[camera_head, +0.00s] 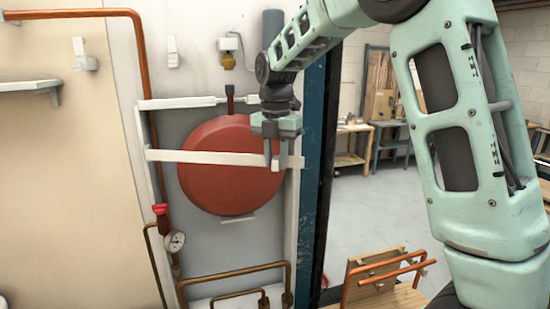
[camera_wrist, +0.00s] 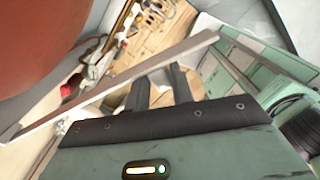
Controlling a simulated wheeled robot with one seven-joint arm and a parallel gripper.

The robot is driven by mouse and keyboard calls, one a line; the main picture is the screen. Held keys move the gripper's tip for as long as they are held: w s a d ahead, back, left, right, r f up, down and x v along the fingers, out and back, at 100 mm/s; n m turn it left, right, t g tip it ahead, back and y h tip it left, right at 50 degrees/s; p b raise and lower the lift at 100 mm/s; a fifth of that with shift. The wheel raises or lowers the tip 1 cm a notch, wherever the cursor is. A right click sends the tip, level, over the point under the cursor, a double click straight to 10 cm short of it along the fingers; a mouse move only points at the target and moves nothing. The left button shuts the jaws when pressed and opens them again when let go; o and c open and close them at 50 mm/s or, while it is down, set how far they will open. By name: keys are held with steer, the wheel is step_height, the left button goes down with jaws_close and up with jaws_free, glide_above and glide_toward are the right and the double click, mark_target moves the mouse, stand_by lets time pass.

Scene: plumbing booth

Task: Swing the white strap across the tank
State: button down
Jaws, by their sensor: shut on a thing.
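The white strap (camera_head: 222,158) runs nearly level across the front of the round red tank (camera_head: 215,190), from the left side of the grey panel to its right side. In the wrist view the strap (camera_wrist: 85,99) crosses diagonally at the fingertips of my gripper (camera_wrist: 159,76). The red tank (camera_wrist: 40,35) fills the upper left there. The exact contact between fingers and strap is partly hidden.
A dark blue post (camera_head: 312,175) stands just right of the panel. Copper pipes and a gauge (camera_head: 175,242) sit at the lower left. A white bar (camera_head: 180,103) lies above the tank. A wooden stand with copper pipe (camera_head: 385,275) is at the lower right.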

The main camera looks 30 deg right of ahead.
steer(key=shift+d, duration=0.15)
steer(key=c, duration=1.3)
jaws_free()
steer(key=shift+r, duration=0.1)
step_height(320, 180, up, 7)
steer(key=shift+r+b, duration=0.2)
steer(key=shift+b, duration=0.85)
